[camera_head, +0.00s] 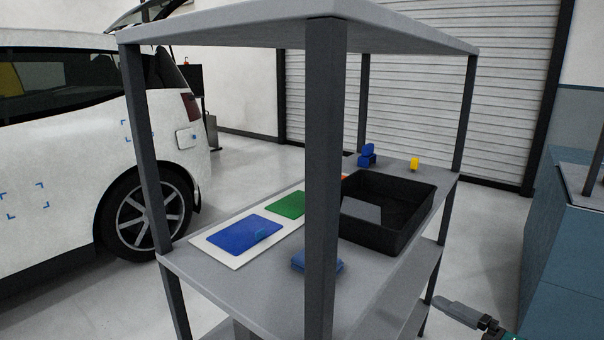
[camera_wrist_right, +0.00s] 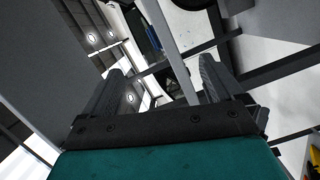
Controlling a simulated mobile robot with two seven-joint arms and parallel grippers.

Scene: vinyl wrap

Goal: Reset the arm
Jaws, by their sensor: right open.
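My right gripper (camera_wrist_right: 165,82) is open in the right wrist view, with its two dark fingers wide apart and nothing held between them. My left gripper and left arm are not in the head view.
On the cart are a black bin (camera_head: 387,233), a white board (camera_head: 206,249) with blue and green patches, a blue block (camera_head: 318,262) and a yellow piece (camera_head: 414,164). A white car (camera_head: 60,170) stands left; a blue cabinet (camera_head: 568,265) stands right. Floor shows between cart and cabinet.

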